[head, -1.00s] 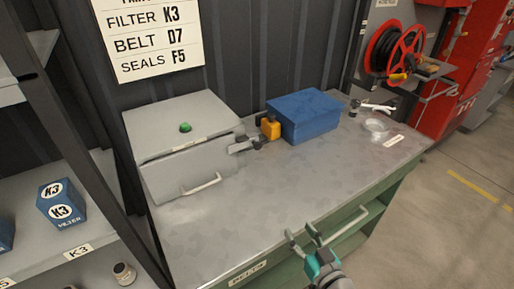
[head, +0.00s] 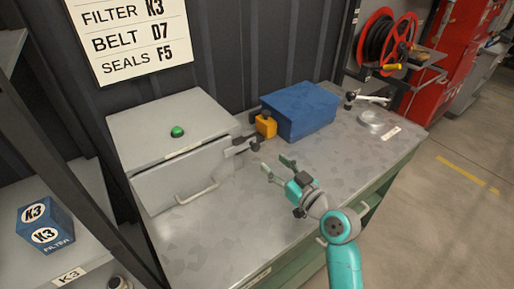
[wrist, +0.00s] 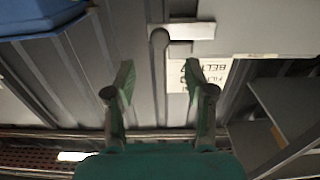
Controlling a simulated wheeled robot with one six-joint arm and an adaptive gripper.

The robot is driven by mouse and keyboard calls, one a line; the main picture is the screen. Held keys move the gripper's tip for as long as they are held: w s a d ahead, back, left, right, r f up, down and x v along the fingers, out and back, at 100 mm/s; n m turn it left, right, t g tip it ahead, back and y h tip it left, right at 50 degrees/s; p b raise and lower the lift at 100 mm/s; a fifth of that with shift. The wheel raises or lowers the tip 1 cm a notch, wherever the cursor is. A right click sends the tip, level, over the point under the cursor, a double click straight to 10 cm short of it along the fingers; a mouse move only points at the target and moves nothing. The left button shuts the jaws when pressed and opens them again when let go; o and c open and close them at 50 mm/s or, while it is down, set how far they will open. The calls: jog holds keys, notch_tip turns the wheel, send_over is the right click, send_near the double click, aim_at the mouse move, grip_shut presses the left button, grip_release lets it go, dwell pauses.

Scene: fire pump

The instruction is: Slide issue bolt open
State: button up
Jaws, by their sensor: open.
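The grey box (head: 160,125) on the bench has a green button (head: 177,131) on its lid. A grey bolt (head: 238,147) with a dark knob (head: 255,144) sits at the right end of its front; I take this for the issue bolt. Its exact slide position is too small to tell. My gripper (head: 278,166) is open and empty, above the bench, in front and to the right of the bolt, apart from it. In the wrist view my open fingers (wrist: 159,80) show below a rounded grey rod end (wrist: 160,38) beside a pale plate (wrist: 195,31).
An orange block (head: 265,124) and a blue box (head: 300,111) stand right of the bolt. A handle (head: 198,193) juts from the grey box's front. A dark shelf post (head: 65,150) stands at left. The bench's front middle is clear.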

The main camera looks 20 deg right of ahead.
aim_at(258, 148)
jog(key=x, duration=0.8)
jog(key=shift+w, duration=0.25)
grip_shut()
